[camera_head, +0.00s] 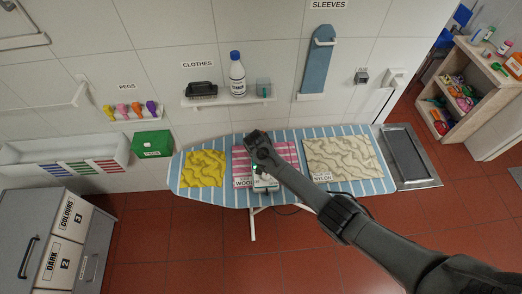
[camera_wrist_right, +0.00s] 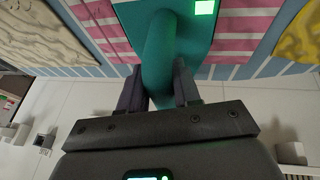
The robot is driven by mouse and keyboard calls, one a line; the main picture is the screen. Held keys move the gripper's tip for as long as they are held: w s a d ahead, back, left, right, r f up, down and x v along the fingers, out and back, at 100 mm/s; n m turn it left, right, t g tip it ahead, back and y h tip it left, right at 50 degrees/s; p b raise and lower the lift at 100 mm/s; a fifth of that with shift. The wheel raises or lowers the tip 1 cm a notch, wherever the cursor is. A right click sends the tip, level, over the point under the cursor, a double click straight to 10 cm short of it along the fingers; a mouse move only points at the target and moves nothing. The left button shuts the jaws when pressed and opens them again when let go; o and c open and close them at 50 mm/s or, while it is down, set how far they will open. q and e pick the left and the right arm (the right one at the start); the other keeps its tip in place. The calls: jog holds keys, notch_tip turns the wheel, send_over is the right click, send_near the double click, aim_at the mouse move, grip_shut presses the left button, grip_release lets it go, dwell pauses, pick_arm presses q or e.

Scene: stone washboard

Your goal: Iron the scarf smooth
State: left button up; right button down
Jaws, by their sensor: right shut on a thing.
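My right gripper (camera_wrist_right: 159,88) is shut on the teal handle of an iron (camera_wrist_right: 160,45), which lies over a pink striped cloth (camera_wrist_right: 245,22). In the head view my right arm comes in from the lower right and hides most of the iron. The pink striped cloth (camera_head: 285,149) lies mid-board and looks mostly flat. A crumpled yellow cloth (camera_head: 203,168) lies to its left, and a wrinkled cream cloth (camera_head: 343,158) to its right. No cloth is marked as the scarf. Whether the iron touches the cloth is unclear. My left gripper is out of view.
The blue striped ironing board (camera_head: 228,197) carries the cloths and small labels. A metal tray (camera_head: 408,160) adjoins its right end. A green box (camera_head: 152,144) stands left. A wall shelf (camera_head: 225,101) holds a white bottle (camera_head: 237,75) and a dark brush (camera_head: 201,90).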

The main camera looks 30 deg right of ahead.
jog(key=shift+s+d+r+p, duration=0.1)
jog(key=shift+s+d+p, duration=0.25)
jog(key=shift+d, duration=0.25)
jog(key=shift+s+d+r+p, duration=0.1)
jog(key=shift+s+d+p, duration=0.1)
jog(key=shift+d+p, duration=0.3)
jog(key=shift+s+d+p, duration=0.25)
jog(key=shift+d+p, duration=0.05)
jog(key=shift+d, duration=0.3)
jog(key=shift+s+d+p, duration=0.2)
jog(key=shift+d+p, duration=0.1)
jog(key=shift+d, duration=0.3)
jog(key=shift+s+d+f+p, duration=0.1)
jog(key=shift+s+d+p, duration=0.25)
jog(key=shift+d, duration=0.45)
jog(key=shift+d, duration=0.1)
jog(key=d, duration=0.1)
jog(key=s+d+p, duration=0.1)
jog(key=d, duration=0.1)
jog(key=shift+s+f+p, duration=0.1)
jog(key=shift+s+p, duration=0.15)
jog(key=shift+p, duration=0.05)
